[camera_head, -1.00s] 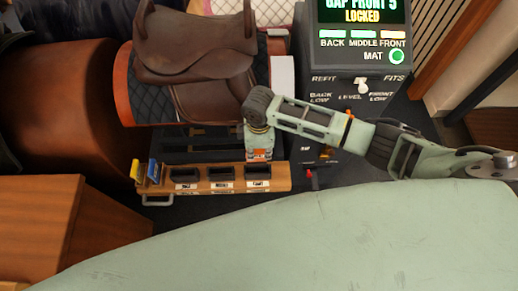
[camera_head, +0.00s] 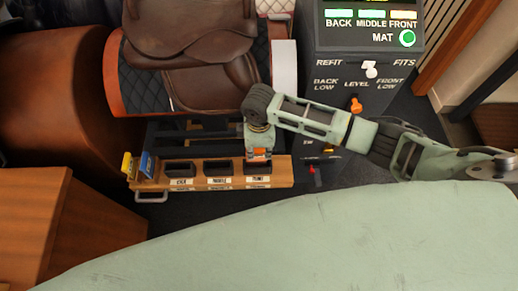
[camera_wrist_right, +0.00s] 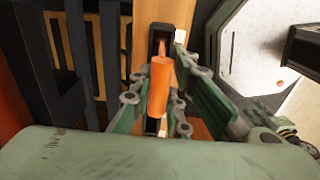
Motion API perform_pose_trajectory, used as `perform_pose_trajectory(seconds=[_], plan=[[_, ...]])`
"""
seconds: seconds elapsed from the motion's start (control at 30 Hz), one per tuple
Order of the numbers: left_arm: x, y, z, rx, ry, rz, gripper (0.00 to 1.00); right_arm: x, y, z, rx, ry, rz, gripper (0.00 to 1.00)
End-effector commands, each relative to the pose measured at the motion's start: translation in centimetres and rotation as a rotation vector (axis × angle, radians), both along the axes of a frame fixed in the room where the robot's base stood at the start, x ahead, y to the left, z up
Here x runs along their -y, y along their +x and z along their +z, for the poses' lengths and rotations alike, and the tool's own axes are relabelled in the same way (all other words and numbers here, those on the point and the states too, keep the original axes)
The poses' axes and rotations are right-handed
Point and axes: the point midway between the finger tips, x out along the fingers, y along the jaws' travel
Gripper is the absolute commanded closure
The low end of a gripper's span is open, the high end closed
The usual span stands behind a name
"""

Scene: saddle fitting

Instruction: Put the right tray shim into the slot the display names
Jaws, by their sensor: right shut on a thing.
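My right gripper (camera_wrist_right: 168,92) is shut on an orange shim (camera_wrist_right: 159,85), which stands between its fingers in the right wrist view. In the head view the orange shim (camera_head: 260,154) shows at the fingertips, right above the front slot (camera_head: 258,168) at the right end of the wooden tray (camera_head: 221,183). Whether its lower end is inside the slot I cannot tell. The middle slot (camera_head: 218,167) and the back slot (camera_head: 180,170) look empty. The display (camera_head: 369,18) is cut off at the top; its lower row reads BACK, MIDDLE, FRONT. My left gripper is not in view.
A yellow shim (camera_head: 127,166) and a blue shim (camera_head: 146,166) stand at the tray's left end. A brown saddle (camera_head: 190,70) lies behind the tray. A grey console (camera_head: 350,75) with a white lever (camera_head: 370,70) and an orange knob (camera_head: 356,104) stands to the right.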

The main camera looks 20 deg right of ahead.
Motion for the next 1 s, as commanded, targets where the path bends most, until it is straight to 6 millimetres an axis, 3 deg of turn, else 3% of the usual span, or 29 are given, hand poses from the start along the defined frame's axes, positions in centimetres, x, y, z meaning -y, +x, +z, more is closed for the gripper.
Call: perform_pose_trajectory(seconds=[0.37,0.7,1.0], plan=[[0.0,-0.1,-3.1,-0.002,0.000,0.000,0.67,0.0,0.0,-2.6,0.000,-0.001,0.000,1.00],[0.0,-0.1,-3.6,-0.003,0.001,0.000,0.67,-0.1,0.0,-4.3,-0.001,0.000,-0.001,1.00],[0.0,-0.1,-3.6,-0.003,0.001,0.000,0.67,0.0,0.0,-4.5,-0.001,0.001,0.000,1.00]])
